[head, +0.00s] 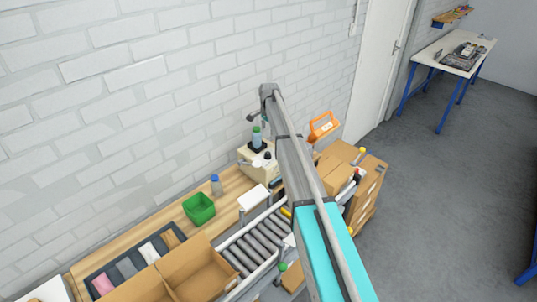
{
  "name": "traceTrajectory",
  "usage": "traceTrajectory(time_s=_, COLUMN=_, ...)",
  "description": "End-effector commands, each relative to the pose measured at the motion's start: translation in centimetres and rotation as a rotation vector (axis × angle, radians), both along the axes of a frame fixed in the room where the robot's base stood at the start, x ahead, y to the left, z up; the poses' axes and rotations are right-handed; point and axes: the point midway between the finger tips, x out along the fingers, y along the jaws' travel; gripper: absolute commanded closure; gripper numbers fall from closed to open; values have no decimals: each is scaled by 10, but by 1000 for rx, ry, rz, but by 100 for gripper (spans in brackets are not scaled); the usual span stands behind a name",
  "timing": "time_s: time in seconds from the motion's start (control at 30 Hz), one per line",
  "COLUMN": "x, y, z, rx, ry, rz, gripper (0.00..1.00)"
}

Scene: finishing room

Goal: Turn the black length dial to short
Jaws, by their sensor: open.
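A cream machine (247,155) stands on the wooden bench against the white brick wall. A small black round part (267,155) shows on it and may be the length dial; its setting is too small to read. A bottle with a green cap (257,134) stands at the machine's top. My arm reaches up across the middle of the view, and my gripper (252,117) is at its far end, in front of the wall, above and apart from the machine. It is open, with nothing seen in it. My arm hides part of the machine's right side.
A green bin (199,208) and a blue-capped bottle (216,185) stand on the bench. A roller conveyor (250,249), open cardboard box (196,265) and dark tray of cloths (95,277) are in front. Stacked cartons (366,190) and an orange-handled item (324,125) stand right. Floor at right is clear.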

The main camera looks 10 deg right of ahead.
Motion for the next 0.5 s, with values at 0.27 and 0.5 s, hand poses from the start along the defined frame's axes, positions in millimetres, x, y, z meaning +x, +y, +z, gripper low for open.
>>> traceTrajectory(time_s=0.27, x=0, y=-1, z=0, rx=0, ry=0, rz=-1, gripper=24)
traceTrajectory(time_s=0.5, x=0, y=-1, z=-7, rx=0, ry=0, rz=-1, gripper=24)
